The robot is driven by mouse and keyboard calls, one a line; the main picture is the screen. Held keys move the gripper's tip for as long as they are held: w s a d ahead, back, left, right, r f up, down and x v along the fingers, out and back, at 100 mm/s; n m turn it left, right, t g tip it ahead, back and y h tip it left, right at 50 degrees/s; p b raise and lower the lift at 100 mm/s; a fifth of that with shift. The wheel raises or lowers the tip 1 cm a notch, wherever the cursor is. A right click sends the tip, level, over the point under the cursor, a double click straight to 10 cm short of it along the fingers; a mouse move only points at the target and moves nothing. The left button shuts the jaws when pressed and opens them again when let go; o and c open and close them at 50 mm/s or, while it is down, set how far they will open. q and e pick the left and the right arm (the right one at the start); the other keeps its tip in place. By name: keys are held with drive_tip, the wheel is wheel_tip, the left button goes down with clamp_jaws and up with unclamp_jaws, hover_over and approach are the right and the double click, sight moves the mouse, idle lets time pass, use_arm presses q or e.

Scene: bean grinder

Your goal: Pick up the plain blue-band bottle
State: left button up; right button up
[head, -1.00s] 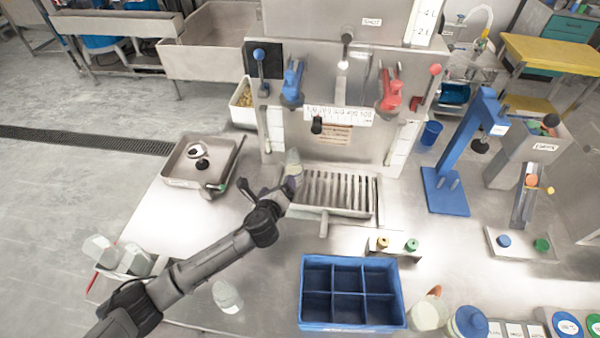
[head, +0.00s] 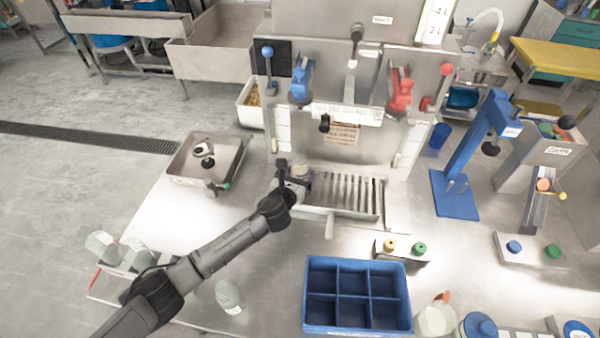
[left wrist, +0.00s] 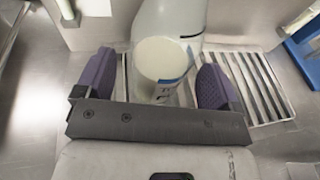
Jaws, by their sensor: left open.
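A pale translucent bottle (left wrist: 165,62) with blue marks stands between my left gripper's two purple finger pads in the left wrist view. Its whitish round face points toward the camera, and its base is hidden. In the head view it is a small pale shape (head: 300,171) at the left end of the slatted drip grate (head: 350,192), partly covered by the gripper. My left gripper (head: 293,178) is open around it, with visible gaps beside both pads in the left wrist view (left wrist: 153,88). My right gripper is not in view.
Another pale bottle (head: 229,295) stands on the steel table at the lower left, with more bottles (head: 103,243) in a rack beyond it. A blue divided crate (head: 308,290) is at the front. The machine panel (head: 345,150) rises behind the grate.

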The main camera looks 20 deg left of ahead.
use_arm(q)
drive_tip(key=shift+w+f, duration=0.25)
drive_tip(key=shift+w, duration=0.95)
drive_tip(key=shift+c, duration=0.4)
drive_tip(key=c, duration=1.1)
drive_tip(key=shift+r, duration=0.1)
